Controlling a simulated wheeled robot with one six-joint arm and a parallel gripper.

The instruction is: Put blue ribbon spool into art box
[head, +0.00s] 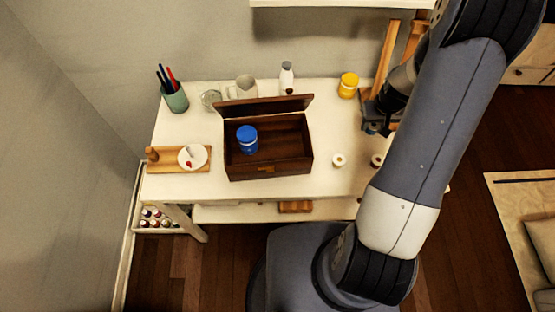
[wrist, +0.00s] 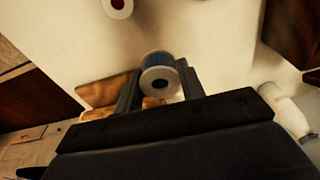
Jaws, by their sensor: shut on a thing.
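The blue ribbon spool (wrist: 157,62) has a pale round end with a dark hole and blue winding. In the wrist view my gripper (wrist: 158,80) is shut on it, one finger on each side. In the head view my gripper (head: 375,121) is over the right part of the table, with the blue spool (head: 372,128) small and partly hidden at its fingers. The art box (head: 268,171) is dark wood, stands mid-table left of my gripper, and has its lid raised at the back. A blue jar (head: 247,139) stands inside it, towards the left.
Two pale spools (head: 338,160) (head: 377,161) stand right of the box. A yellow jar (head: 348,85), a white bottle (head: 286,76) and a mug (head: 243,87) stand along the back. A wooden tray (head: 163,161) and a pen cup (head: 175,98) are at the left.

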